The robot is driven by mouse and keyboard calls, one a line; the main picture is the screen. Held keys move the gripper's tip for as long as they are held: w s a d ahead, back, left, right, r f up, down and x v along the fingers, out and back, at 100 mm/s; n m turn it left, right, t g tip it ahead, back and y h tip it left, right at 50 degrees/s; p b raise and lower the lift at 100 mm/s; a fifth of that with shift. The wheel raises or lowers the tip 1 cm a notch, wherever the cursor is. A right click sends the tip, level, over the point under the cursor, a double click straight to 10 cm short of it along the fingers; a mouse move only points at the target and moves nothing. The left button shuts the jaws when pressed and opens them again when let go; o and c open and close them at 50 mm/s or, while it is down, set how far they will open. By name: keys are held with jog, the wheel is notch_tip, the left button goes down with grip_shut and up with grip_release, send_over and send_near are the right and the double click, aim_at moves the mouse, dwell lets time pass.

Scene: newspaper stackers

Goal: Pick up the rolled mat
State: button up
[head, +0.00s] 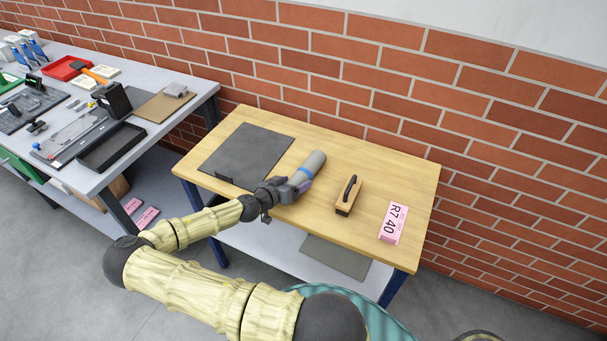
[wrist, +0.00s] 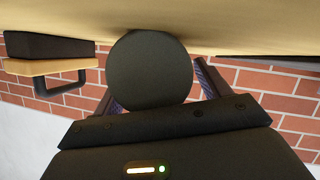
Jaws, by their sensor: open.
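The rolled mat (head: 314,162) is a grey cylinder with a blue band, lying on the wooden table near its middle. My gripper (head: 298,184) is at the near end of the roll, low over the table. In the wrist view the roll shows end-on as a dark round disc (wrist: 148,68). The open fingers of my gripper (wrist: 160,84) reach along its left and right sides. The disc and the gripper body hide parts of the fingers, so I cannot tell whether they touch the roll.
A flat dark mat (head: 245,156) lies left of the roll. A wooden block tool with a black handle (head: 348,195) and a pink R7 40 card (head: 392,223) lie to the right. A brick wall (head: 400,90) stands behind. A cluttered grey bench (head: 190,85) stands left.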

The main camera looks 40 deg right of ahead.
dwell(0.4)
jog(key=c, duration=1.4)
jog(key=shift+r, duration=0.15)
notch_tip(320, 180, up, 10)
jog(key=shift+f+b, duration=0.1)
jog(key=shift+b, duration=0.55)
